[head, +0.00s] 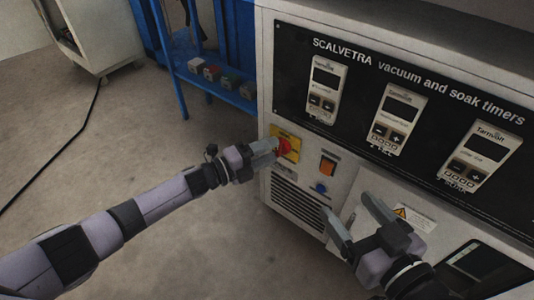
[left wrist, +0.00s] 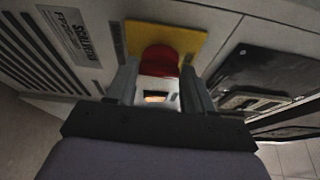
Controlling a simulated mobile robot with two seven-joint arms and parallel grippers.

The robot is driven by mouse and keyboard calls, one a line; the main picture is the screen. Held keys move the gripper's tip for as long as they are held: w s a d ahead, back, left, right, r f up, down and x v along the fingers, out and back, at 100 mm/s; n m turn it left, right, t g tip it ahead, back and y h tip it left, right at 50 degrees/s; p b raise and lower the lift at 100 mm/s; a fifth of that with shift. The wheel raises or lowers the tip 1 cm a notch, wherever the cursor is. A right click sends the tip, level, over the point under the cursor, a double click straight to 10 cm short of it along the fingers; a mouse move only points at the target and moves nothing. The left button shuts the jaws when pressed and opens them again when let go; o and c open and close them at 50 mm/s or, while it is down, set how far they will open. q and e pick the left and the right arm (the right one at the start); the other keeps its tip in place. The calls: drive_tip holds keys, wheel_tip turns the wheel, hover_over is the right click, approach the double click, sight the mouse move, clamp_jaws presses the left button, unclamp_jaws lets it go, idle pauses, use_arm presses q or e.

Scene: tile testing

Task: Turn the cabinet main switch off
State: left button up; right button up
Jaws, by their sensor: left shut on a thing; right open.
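The cabinet main switch (head: 284,147) is a red knob on a yellow plate, low at the left of the cabinet front. It also shows in the left wrist view (left wrist: 160,58), between the two fingers. My left gripper (head: 276,146) is at the knob and shut on it; the fingers hide part of it in the head view. In the left wrist view the left gripper (left wrist: 158,85) has one finger on each side of the knob. My right gripper (head: 355,222) is open and empty in front of the lower cabinet front. The knob's pointer marking cannot be made out.
An orange rocker switch (head: 327,166) and a blue button (head: 320,188) sit right of the main switch. Three timers (head: 323,88) line the black panel above. A vent (head: 297,205) is below. A blue shelf (head: 215,88) stands behind at left; the floor there is open.

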use_arm(q)
drive_tip(key=shift+f+n, duration=0.1)
drive_tip(key=shift+n, duration=0.3)
use_arm(e)
drive_tip(key=shift+d+r, duration=0.1)
use_arm(q)
drive_tip(key=o, duration=1)
drive_tip(key=shift+o, duration=0.2)
drive_tip(key=p+v, duration=0.2)
drive_tip(key=v, duration=0.5)
drive_tip(key=shift+p, duration=0.4)
use_arm(e)
drive_tip(key=shift+w+a+f+m+g, duration=0.15)
drive_tip(key=shift+a+m+g, duration=0.15)
drive_tip(key=shift+a, duration=0.1)
drive_tip(key=shift+w+a+f+m+g, duration=0.1)
drive_tip(key=shift+a+m+g, duration=0.1)
drive_tip(key=shift+a+g, duration=0.15)
use_arm(q)
drive_tip(key=shift+s, duration=0.1)
drive_tip(key=shift+f, duration=0.1)
